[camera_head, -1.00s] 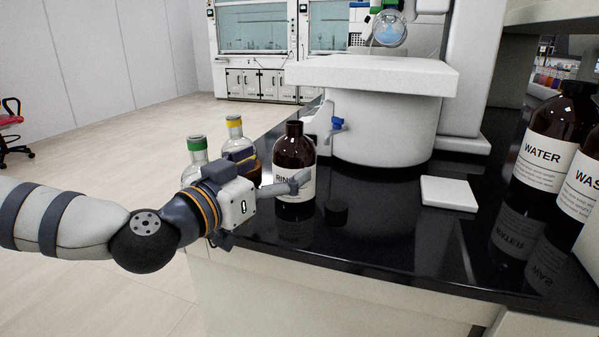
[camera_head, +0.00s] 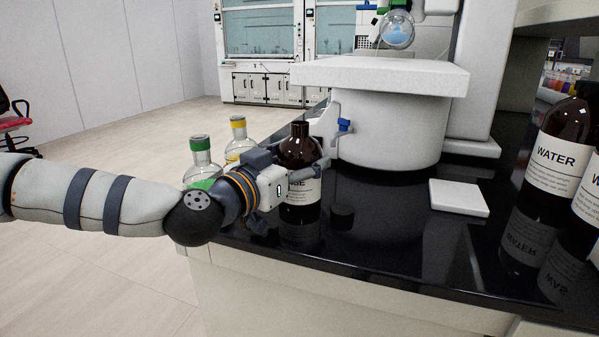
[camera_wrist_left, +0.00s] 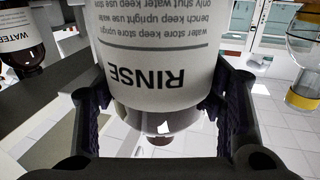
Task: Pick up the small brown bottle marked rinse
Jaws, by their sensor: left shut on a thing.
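The small brown rinse bottle (camera_head: 301,172) stands upright near the left part of the black bench top in the head view. Its white label fills the upper middle of the left wrist view (camera_wrist_left: 155,50), where RINSE reads upside down. My left gripper (camera_head: 305,178) is around the bottle from the left, shut on it, with one finger on each side. It also shows in the left wrist view (camera_wrist_left: 158,120). The gripper hides part of the label. I cannot tell whether the bottle's base touches the bench. My right gripper is not in view.
Green-capped (camera_head: 201,160) and yellow-capped (camera_head: 239,137) clear bottles stand close behind my left wrist. A large water bottle (camera_head: 560,150) stands at the right. A white square plate (camera_head: 459,198) lies between, and a white round apparatus (camera_head: 390,125) stands behind the rinse bottle.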

